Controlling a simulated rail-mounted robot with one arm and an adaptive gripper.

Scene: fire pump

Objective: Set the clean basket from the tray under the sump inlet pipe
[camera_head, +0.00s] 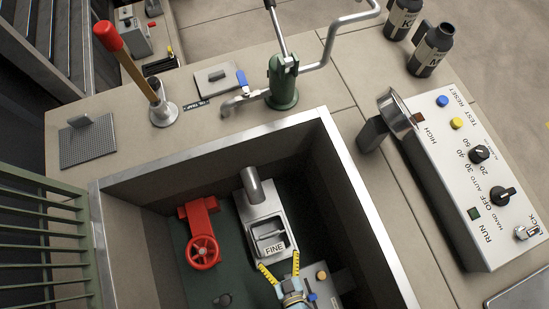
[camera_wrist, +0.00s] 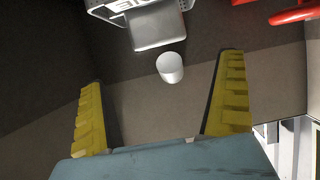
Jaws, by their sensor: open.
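A light grey basket labelled FINE (camera_head: 268,232) sits low in the sump, just below the grey inlet pipe (camera_head: 254,187). It has a dark opening with a bar across it. In the wrist view, part of a light grey slotted body shows at the top edge, with a pale round pipe-like end (camera_wrist: 170,67) below it. My gripper (camera_head: 281,266) is inside the sump, open and empty, its yellow fingers just on the near side of the basket's label. They look apart from the basket. A perforated grey tray (camera_head: 98,152) with a small upright plate lies on the deck at left.
A red valve with a handwheel (camera_head: 203,250) stands left of the basket. The sump's metal rim (camera_head: 350,185) and deep walls surround my gripper. A green hand pump (camera_head: 283,82), a red-topped lever (camera_head: 107,36) and a control box (camera_head: 465,180) stand on the deck.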

